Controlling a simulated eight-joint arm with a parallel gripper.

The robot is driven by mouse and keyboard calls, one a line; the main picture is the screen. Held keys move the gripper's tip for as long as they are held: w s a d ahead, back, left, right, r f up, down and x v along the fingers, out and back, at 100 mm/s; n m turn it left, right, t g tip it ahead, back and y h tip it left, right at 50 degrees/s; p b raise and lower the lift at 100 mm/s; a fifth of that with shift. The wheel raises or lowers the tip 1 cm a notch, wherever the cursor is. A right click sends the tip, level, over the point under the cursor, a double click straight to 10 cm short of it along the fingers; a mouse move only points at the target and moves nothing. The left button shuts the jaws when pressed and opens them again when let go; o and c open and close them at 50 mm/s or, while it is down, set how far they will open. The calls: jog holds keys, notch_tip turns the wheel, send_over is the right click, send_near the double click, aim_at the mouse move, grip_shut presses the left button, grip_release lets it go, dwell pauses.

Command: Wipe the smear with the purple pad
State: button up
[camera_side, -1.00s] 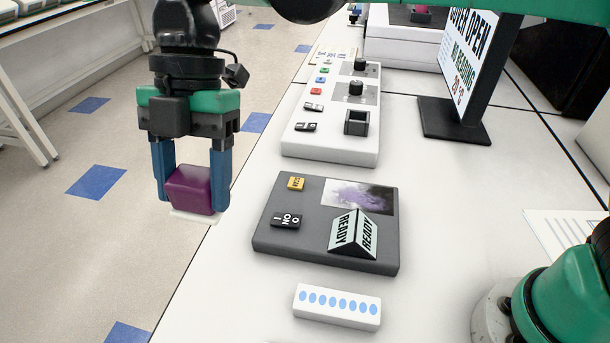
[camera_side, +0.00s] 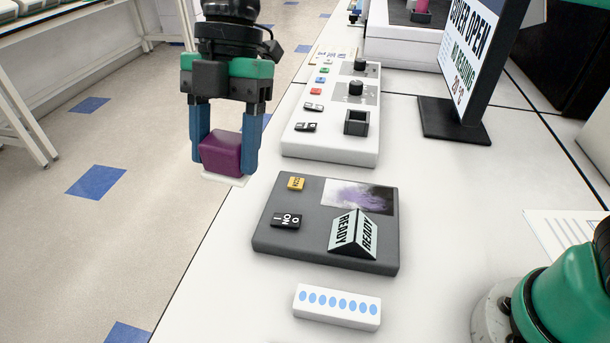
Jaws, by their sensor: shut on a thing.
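The purple pad (camera_side: 221,153) is a block with a white underside. My gripper (camera_side: 226,150) is shut on it, one blue finger on each side, and holds it in the air near the table's left edge. The smear (camera_side: 352,196) is a purple smudge on a pale panel at the back right of a dark grey box (camera_side: 318,258). The pad is to the left of the smear and apart from it.
On the grey box stand a READY tent sign (camera_side: 353,236), a black rocker switch (camera_side: 286,221) and a yellow button (camera_side: 296,183). Behind is a white control panel (camera_side: 330,149) with knobs. A white strip with blue dots (camera_side: 337,306) lies in front. A screen (camera_side: 468,60) stands at the back right.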

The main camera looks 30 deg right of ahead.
jog(key=w+d+f+m+t, duration=0.1)
jog(key=d+f+m, duration=0.1)
jog(key=d, duration=0.5)
jog(key=w+d+f+m, duration=0.1)
jog(key=d+f+m, duration=0.1)
jog(key=d, duration=0.4)
jog(key=m+t+y, duration=0.1)
jog(key=m+t, duration=0.1)
jog(key=m, duration=0.2)
send_over(385, 205)
jog(key=d, duration=0.1)
notch_tip(385, 205, down, 4)
jog(key=shift+w+d+f, duration=0.1)
jog(key=shift+d+f, duration=0.05)
jog(key=shift+f, duration=3.3)
jog(key=shift+w+a+f, duration=0.35)
jog(key=shift+w+f, duration=0.05)
jog(key=shift+f, duration=0.15)
jog(key=shift+c, duration=0.6)
jog(key=shift+w+a+f, duration=0.15)
jog(key=shift+w+a, duration=0.35)
jog(key=shift+a, duration=0.05)
jog(key=shift+w+a, duration=2.9)
jog(key=shift+a, duration=0.05)
jog(key=shift+s+d, duration=3.9)
jog(key=shift+a+r, duration=0.1)
jog(key=shift+r, duration=4.1)
jog(key=shift+w, duration=0.1)
